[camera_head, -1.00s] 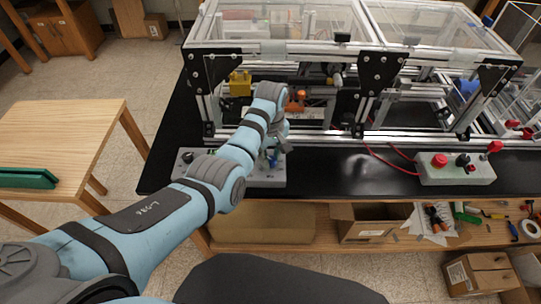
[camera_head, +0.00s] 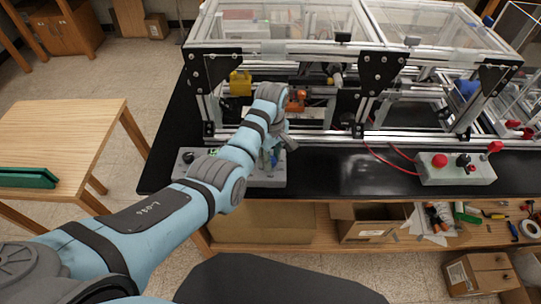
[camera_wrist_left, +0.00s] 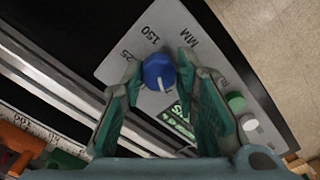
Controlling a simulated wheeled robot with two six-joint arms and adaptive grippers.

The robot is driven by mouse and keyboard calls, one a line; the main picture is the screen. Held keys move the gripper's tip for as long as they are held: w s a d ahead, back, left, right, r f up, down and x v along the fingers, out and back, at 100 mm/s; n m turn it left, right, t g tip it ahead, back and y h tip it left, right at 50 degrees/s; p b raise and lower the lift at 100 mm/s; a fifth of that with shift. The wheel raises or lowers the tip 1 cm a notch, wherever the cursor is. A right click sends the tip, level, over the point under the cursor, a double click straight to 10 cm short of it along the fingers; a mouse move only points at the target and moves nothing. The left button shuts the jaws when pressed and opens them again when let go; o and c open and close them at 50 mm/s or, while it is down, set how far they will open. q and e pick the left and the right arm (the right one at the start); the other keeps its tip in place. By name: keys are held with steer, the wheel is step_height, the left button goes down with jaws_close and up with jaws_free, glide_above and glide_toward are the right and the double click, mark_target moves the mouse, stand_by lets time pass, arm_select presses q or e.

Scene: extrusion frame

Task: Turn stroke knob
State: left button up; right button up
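The stroke knob (camera_wrist_left: 159,72) is blue and round with a white pointer line, on a grey control box (camera_wrist_left: 125,68) in the left wrist view. Labels "25", "150" and "MM" are printed around it. The pointer line aims toward the bottom of the picture, not at these labels. My left gripper (camera_wrist_left: 158,68) is open, with one green fingertip on each side of the knob; contact is not clear. In the head view the same box (camera_head: 268,182) is at the front left of the black table, and my left arm largely hides the knob.
A green button (camera_wrist_left: 236,101) and a white button (camera_wrist_left: 249,122) sit on the box beside one finger. The extrusion frame (camera_head: 300,47) stands behind. A second control box (camera_head: 455,177) with red buttons is at the right. The black tabletop (camera_head: 340,172) between the boxes is mostly clear.

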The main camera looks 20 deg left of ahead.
mark_target(272, 159)
arm_select(q)
steer(key=o, duration=0.3)
steer(key=shift+w, duration=0.15)
step_height(272, 159, up, 8)
steer(key=shift+f, duration=0.25)
